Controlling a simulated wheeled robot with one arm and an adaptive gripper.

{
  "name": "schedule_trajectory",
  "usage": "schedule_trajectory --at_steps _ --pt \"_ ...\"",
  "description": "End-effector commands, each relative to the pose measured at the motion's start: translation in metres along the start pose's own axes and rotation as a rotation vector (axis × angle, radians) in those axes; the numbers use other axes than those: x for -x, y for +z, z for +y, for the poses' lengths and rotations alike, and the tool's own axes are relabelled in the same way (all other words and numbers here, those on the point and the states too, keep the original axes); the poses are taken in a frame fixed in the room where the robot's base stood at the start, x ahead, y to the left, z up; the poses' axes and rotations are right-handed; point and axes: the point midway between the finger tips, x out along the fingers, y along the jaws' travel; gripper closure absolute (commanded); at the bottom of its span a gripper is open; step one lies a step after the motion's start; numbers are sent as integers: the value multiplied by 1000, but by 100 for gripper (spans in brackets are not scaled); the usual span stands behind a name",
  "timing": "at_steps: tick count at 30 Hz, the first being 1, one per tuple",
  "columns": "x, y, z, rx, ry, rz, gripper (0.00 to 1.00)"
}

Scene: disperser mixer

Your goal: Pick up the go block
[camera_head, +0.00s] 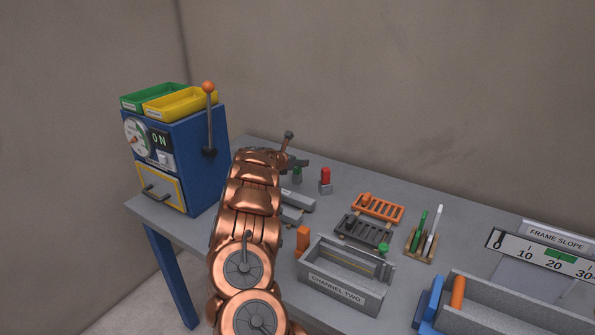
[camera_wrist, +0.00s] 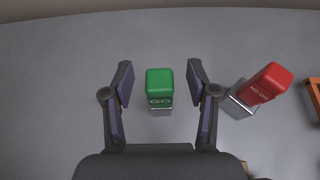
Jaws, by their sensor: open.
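The go block (camera_wrist: 159,84) is a green block with GO lettering on a grey metal lower part, standing on the table. In the wrist view it sits midway between the two fingers of my gripper (camera_wrist: 159,83), with a gap on each side. My gripper is open and holds nothing. In the head view the go block (camera_head: 297,174) is small, just below my gripper (camera_head: 298,163) at the back of the table. I cannot tell the exact height of the fingers over the table.
A red block (camera_wrist: 267,84) on a grey base stands close to the right finger; it also shows in the head view (camera_head: 325,177). A blue machine (camera_head: 180,150) with a lever stands left. Orange and black racks (camera_head: 379,207) and a CHANNEL TWO box (camera_head: 343,283) lie right.

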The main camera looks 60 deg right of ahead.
Motion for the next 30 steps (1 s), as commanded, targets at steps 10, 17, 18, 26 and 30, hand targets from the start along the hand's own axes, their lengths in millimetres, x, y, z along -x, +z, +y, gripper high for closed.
schedule_trajectory --at_steps 10,17,18,26,30 --pt "-4 -1 0 0 1 1 42" --pt "-4 -1 0 0 1 1 61" --pt "-4 -1 0 0 1 1 66" --pt "-4 -1 0 0 1 1 93" --pt "-4 -1 0 0 1 1 100"
